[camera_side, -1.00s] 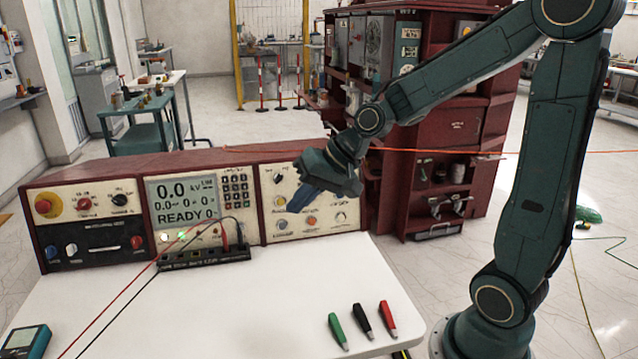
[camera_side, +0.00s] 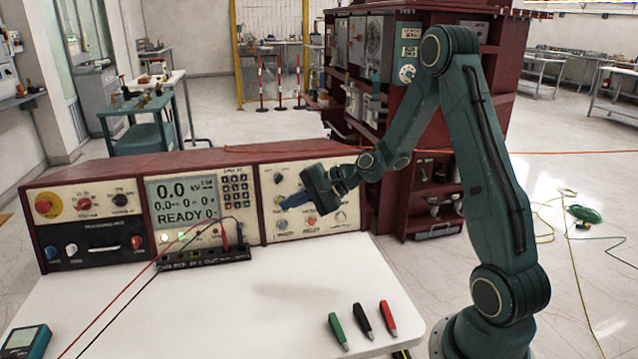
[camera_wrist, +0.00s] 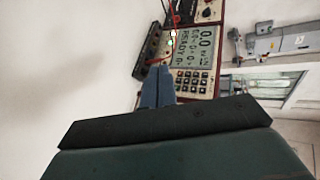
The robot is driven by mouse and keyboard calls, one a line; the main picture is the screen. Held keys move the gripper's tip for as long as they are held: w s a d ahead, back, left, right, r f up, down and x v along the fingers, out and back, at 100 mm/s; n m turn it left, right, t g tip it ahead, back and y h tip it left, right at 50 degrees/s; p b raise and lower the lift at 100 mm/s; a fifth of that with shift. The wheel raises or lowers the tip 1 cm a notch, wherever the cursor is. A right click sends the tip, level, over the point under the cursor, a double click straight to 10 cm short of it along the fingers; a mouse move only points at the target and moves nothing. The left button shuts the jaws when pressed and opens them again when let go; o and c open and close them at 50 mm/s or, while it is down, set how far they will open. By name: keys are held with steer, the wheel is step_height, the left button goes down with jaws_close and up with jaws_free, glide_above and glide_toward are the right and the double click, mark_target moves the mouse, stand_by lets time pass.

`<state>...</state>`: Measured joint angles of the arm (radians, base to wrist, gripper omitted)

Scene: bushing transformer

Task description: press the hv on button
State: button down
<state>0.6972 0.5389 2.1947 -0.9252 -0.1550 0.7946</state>
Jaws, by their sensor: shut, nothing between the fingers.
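My gripper (camera_side: 286,205) has blue fingers closed together, pointing left in front of the right-hand panel (camera_side: 330,228) of the console. In the wrist view the shut fingers (camera_wrist: 158,72) hold nothing, and the display (camera_wrist: 186,47) and keypad lie beyond them. The right-hand panel has an orange-red button (camera_side: 311,222), a bluish-grey button (camera_side: 281,224) and a yellowish button (camera_side: 279,200), partly near the fingertips. The panel labels are too small to read, so I cannot tell which button is HV on. Contact between fingers and panel cannot be told.
The console display (camera_side: 182,201) reads 0.0 kV and READY. Red and black leads run from a black terminal block (camera_side: 205,257). Green, black and red probes (camera_side: 362,320) lie at the table's front right. The middle of the white table (camera_side: 230,310) is clear.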

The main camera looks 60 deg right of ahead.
steer(key=d+f+m+t+h, duration=0.4)
steer(key=d+f+m, duration=0.5)
steer(key=d+m, duration=0.3)
steer(key=shift+s+d+f, duration=0.3)
steer(key=shift+s+d, duration=0.1)
steer(key=shift+d, duration=0.7)
steer(key=shift+w+d, duration=0.1)
steer(key=w+d+f, duration=0.2)
steer(key=w+d, duration=0.3)
steer(key=w, duration=0.1)
steer(key=shift+d, duration=0.4)
steer(key=shift+w+d+f, duration=0.25)
steer(key=shift+w+d, duration=0.3)
steer(key=shift+d, duration=0.1)
stand_by(2.9)
steer(key=shift+s+a, duration=0.1)
steer(key=shift+s, duration=0.05)
steer(key=shift+s+a+r, duration=0.25)
steer(key=shift+s+a, duration=0.25)
stand_by(0.4)
